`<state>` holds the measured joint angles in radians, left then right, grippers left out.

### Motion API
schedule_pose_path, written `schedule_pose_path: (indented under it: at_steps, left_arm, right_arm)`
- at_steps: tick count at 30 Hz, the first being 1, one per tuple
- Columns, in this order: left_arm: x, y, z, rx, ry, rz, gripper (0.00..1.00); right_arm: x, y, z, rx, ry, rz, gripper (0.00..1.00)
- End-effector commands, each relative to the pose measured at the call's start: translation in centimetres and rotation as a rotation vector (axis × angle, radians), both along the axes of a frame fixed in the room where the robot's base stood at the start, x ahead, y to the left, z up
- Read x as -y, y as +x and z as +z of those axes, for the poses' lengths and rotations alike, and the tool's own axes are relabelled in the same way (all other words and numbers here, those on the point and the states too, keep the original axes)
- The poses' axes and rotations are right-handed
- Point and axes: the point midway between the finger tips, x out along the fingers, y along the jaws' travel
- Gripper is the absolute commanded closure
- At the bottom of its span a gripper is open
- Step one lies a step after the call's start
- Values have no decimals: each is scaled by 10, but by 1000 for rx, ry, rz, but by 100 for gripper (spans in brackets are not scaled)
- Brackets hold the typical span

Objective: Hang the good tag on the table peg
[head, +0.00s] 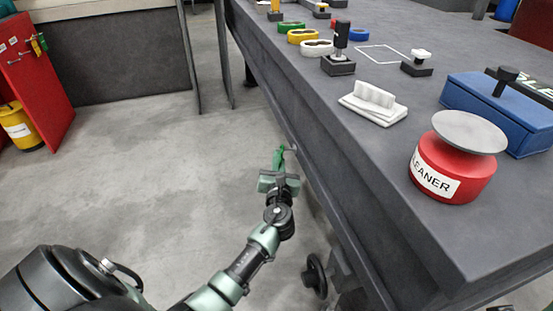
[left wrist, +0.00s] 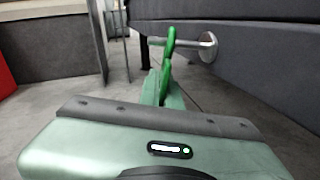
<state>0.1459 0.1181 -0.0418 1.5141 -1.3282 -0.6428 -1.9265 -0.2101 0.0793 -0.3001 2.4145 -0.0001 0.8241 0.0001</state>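The good tag is green; it shows upright at my left gripper's tip in the head view (head: 279,156) and in the left wrist view (left wrist: 167,75). My left gripper (head: 279,173) appears shut on the tag's lower end, low beside the table's side. In the left wrist view the table peg (left wrist: 188,43) is a short metal rod with a round disc at its right end, by the table's side. The tag's upper part crosses the rod, and a bit of rod shows left of it. I cannot tell whether the tag's loop is around the rod or in front of it. My right gripper is not in view.
A red cabinet door (head: 35,75) and a yellow barrel (head: 20,127) stand at left. The floor between is clear.

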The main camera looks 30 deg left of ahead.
Motion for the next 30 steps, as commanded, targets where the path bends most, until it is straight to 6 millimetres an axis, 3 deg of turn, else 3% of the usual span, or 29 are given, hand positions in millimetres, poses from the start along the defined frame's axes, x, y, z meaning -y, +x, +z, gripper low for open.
schedule_pose_path:
  at_steps: [12, 15, 16, 26, 30]
  left_arm:
    - [0, 0, 0, 1, 1, 0, 100]
    - [0, 0, 0, 1, 1, 1, 74]
    - [0, 0, 0, 1, 1, 1, 71]
    - [1, -2, 0, 0, 0, 0, 71]
    - [10, -14, 2, -2, 0, -1, 71]
  right_arm:
    - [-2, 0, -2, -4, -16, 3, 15]
    - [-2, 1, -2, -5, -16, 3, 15]
    - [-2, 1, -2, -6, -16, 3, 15]
    - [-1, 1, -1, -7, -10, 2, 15]
    - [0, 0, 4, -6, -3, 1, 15]
